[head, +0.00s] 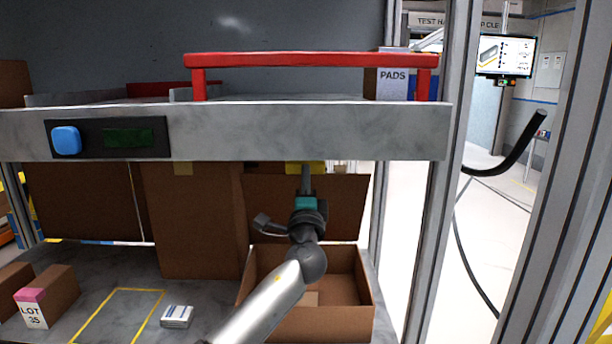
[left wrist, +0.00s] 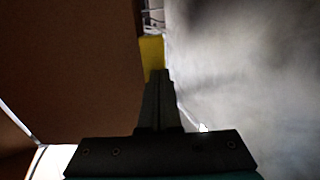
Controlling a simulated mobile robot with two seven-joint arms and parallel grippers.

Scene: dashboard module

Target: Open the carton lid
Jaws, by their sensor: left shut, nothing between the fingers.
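The brown carton (head: 335,328) stands open-topped on the lower surface, right of centre in the head view. Its brown lid (head: 345,205) stands up steeply at the carton's back edge, and also seems to fill the left of the left wrist view (left wrist: 75,70). A yellow tab (head: 292,168) is at the lid's upper edge, partly under the grey shelf; it also shows in the left wrist view (left wrist: 151,52). My left gripper (head: 306,172) is shut and empty, its tips at the tab; contact is unclear. The tips also show in the left wrist view (left wrist: 160,76). My right gripper is out of view.
A grey shelf beam (head: 300,130) with a red handle bar (head: 310,60) runs close above the lid. A tall brown box (head: 192,220) stands left of the carton. A small white box (head: 177,316) and a LOT 35 box (head: 50,295) lie further left. A metal post (head: 440,220) stands right.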

